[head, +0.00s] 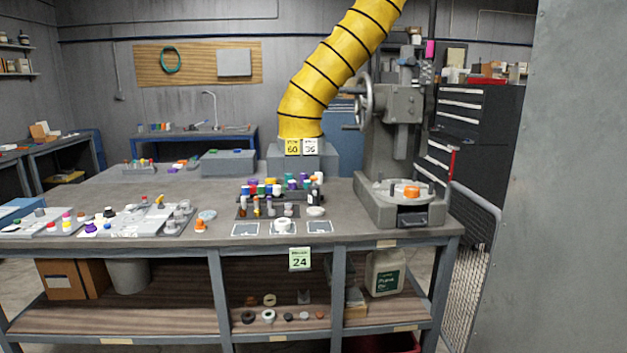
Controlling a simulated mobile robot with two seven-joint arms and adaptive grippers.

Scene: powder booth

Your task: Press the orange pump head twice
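Several small orange things show in the head view, and I cannot tell for sure which is the pump head. A small orange-topped piece (200,225) stands near the front edge of the workbench, left of the middle. A round orange piece (411,191) sits on the base of the grey press at the right. A small yellow-orange piece (160,201) stands among parts on the left of the bench. Neither of my grippers is in view.
The grey workbench (130,246) spans the view, with colored caps (277,188) in its middle. A yellow hose (335,65) hangs above. The press (400,105) stands at the right, near a mesh panel (470,262) and a grey wall (580,180).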

